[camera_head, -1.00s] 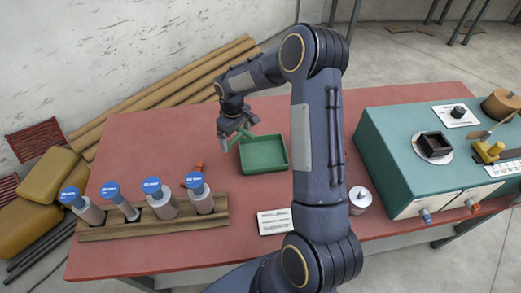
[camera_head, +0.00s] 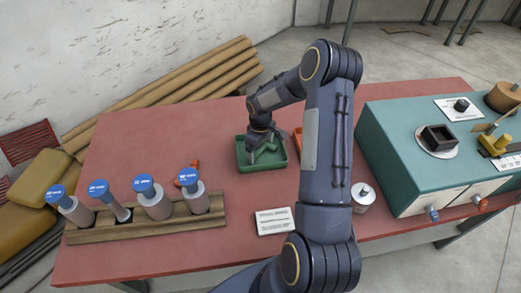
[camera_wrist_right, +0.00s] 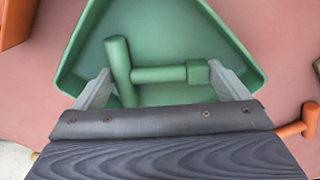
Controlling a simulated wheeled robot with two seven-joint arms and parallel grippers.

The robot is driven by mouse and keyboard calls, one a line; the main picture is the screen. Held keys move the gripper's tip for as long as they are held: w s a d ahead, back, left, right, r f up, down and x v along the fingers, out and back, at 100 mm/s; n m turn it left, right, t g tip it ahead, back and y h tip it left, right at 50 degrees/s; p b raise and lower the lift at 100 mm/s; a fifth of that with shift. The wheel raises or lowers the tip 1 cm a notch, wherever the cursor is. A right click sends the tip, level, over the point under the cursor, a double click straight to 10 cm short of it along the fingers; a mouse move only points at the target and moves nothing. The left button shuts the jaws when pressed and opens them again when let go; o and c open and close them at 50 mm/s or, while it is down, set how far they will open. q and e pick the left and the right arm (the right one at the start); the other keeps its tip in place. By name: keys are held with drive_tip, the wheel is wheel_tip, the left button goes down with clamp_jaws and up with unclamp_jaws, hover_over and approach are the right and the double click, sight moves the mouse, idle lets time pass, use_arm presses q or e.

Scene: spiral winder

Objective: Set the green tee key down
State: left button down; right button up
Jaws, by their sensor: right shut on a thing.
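The green tee key (camera_wrist_right: 160,74) lies between the fingers of my right gripper (camera_wrist_right: 162,86), which is shut on it. In the head view, my right gripper (camera_head: 262,148) reaches down into the outline of the green tray (camera_head: 243,165), with part of the green key (camera_head: 268,149) showing below it. The wrist view shows the green tray (camera_wrist_right: 232,45) around and behind the key. I cannot tell whether the key touches the tray floor. My left gripper is not in view.
An orange tray (camera_head: 298,141) stands right of the green one, partly hidden by my arm. A wooden rack (camera_head: 150,228) with several blue-capped bottles is at front left, an orange piece (camera_head: 180,180) behind it. A teal machine (camera_head: 385,150) stands right.

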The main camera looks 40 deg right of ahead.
drive_tip(key=shift+r, duration=0.1)
drive_tip(key=o, duration=0.7)
wheel_tip(320, 180, up, 12)
drive_tip(key=b, duration=0.1)
wheel_tip(320, 180, up, 6)
drive_tip(key=t, duration=0.1)
hover_over(260, 151)
drive_tip(key=s+a, duration=0.3)
drive_tip(key=s+a+r+m+t+y, duration=0.1)
drive_tip(key=s+a+r, duration=0.1)
drive_tip(key=s+a, duration=0.3)
drive_tip(key=s+a+r+m+t+y, duration=0.1)
drive_tip(key=s+a+m+t, duration=0.1)
drive_tip(key=s+a, duration=0.3)
drive_tip(key=s+a+r+m+t+y, duration=0.1)
drive_tip(key=s+a+r+m, duration=0.1)
drive_tip(key=s+a, duration=0.4)
drive_tip(key=shift+s+r+t+y, duration=0.15)
drive_tip(key=shift+s+y, duration=0.05)
drive_tip(key=shift+s, duration=1.1)
drive_tip(key=shift+s+r+t+y, duration=0.15)
drive_tip(key=shift+s+y, duration=0.05)
drive_tip(key=shift+s, duration=1.05)
